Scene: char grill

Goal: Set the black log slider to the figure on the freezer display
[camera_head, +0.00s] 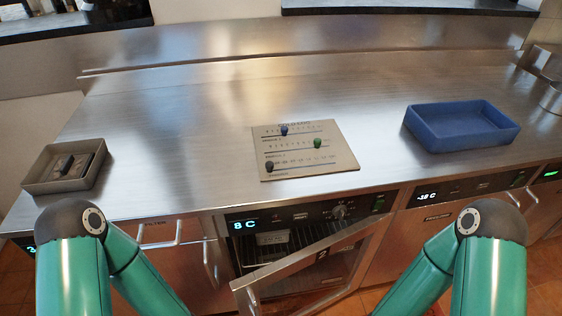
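The log panel (338,166) is a beige board lying on the steel counter, with three slider rows. The black slider (269,167) is at the left end of the lowest row. The blue slider (284,130) is on the top row and the green slider (318,142) is near the right of the middle row. The scale figures are too small to read. A display on the right unit (426,197) seems to read -38 C, its first digit unclear. A display on the middle unit (244,225) reads 8 C. Both my grippers are out of view; only green arm links show.
The middle unit's door (312,262) stands open, showing a rack inside. A blue tray (462,143) sits at right on the counter. A grey tray (48,185) with a dark object (72,163) sits at left. The counter between the trays and panel is clear.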

